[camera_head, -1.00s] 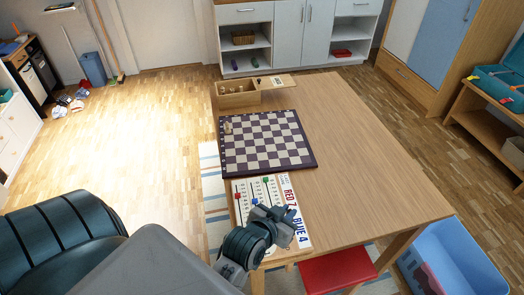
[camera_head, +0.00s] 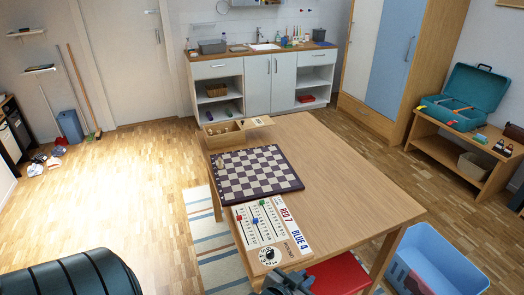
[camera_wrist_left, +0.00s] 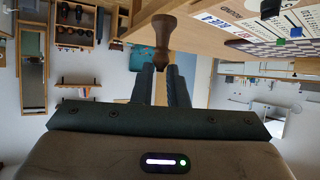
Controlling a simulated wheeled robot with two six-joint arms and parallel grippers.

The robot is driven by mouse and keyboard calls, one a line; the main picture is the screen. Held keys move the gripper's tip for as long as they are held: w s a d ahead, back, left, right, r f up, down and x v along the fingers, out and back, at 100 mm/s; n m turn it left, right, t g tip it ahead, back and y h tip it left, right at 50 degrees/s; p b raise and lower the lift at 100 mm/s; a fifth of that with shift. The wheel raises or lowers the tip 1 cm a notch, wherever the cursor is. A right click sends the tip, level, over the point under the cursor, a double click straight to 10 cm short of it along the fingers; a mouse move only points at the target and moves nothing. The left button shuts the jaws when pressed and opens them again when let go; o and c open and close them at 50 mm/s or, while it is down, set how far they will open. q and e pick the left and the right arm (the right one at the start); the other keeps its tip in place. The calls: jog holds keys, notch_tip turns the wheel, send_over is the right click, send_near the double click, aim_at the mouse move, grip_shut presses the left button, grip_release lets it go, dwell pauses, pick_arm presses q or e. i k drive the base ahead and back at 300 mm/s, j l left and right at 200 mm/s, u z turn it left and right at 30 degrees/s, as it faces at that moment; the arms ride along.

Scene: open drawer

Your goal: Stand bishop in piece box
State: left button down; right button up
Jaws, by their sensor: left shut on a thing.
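The bishop (camera_wrist_left: 163,32) is a brown turned wooden piece in the left wrist view, its wide end toward the picture's top. My left gripper (camera_wrist_left: 162,84) is shut on its narrow part; that view is upside down, so the wide end points down. In the head view my left gripper (camera_head: 285,277) is at the bottom edge, by the near end of the table, and the bishop cannot be made out there. The piece box (camera_head: 226,141) stands open at the table's far left corner, with several pale pieces in its left part. My right gripper is not in view.
The chessboard (camera_head: 257,173) lies between the box and the scoreboard (camera_head: 278,243). The table (camera_head: 340,181) is clear on its right side. A red stool (camera_head: 338,273) and a blue bin (camera_head: 434,262) are at its near right.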

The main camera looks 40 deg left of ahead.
aim_at(237, 140)
jog(key=j+z, duration=0.4)
jog(key=j, duration=0.2)
jog(key=j+z, duration=0.35)
jog(key=j, duration=0.2)
